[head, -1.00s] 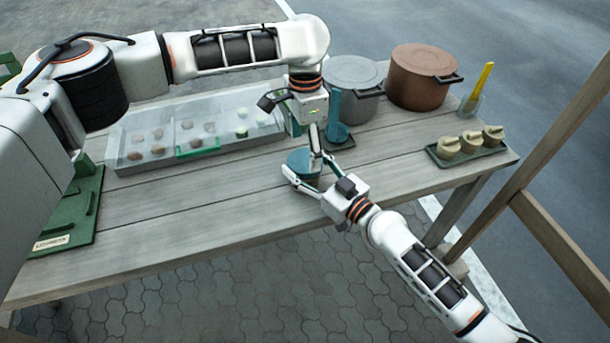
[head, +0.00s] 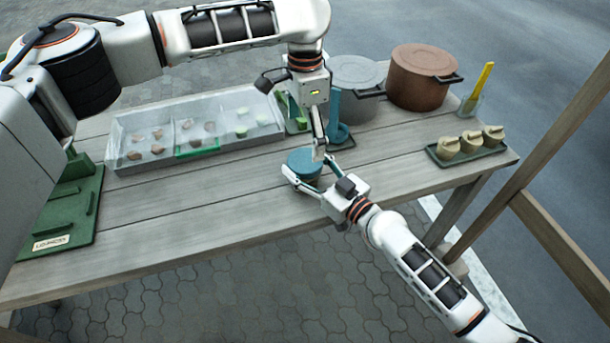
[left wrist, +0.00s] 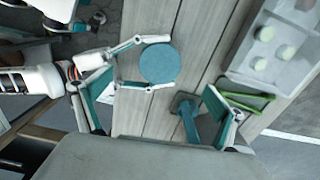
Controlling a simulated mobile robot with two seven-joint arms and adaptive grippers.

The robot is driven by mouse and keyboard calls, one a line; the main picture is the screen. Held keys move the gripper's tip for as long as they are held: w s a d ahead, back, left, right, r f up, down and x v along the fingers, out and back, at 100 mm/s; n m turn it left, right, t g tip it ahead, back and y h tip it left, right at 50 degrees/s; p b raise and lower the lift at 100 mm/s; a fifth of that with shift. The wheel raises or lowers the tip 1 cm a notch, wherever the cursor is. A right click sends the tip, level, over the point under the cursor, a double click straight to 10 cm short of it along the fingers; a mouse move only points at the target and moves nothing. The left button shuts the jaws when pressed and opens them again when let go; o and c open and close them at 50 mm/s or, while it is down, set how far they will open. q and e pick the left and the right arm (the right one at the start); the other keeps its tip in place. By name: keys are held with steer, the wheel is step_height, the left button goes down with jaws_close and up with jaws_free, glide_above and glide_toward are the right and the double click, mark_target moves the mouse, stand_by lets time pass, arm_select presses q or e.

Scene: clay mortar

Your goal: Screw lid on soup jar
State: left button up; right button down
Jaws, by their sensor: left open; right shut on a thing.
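A round teal disc, which looks like the lid (head: 304,161), lies near the front of the table. It also shows from above in the left wrist view (left wrist: 160,63). The soup jar under it is hidden, so I cannot tell how the lid sits. My right gripper (head: 303,178) is shut around this round thing, one finger on each side. My left gripper (head: 319,152) is just above and behind the disc, pointing down. Its fingers are spread wide and empty in the left wrist view (left wrist: 152,115).
A teal post on a flat base (head: 341,137) stands close behind the left gripper. A clear divided tray (head: 130,131) is at the left. A grey pot (head: 356,75) and a brown pot (head: 424,72) stand at the back.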

arm_select(q)
step_height(320, 180, up, 8)
stand_by(0.4)
arm_select(e)
steer(key=c, duration=0.7)
jaws_free()
steer(key=shift+o, duration=0.2)
arm_select(q)
steer(key=shift+f, duration=0.1)
arm_select(e)
steer(key=v, duration=1.2)
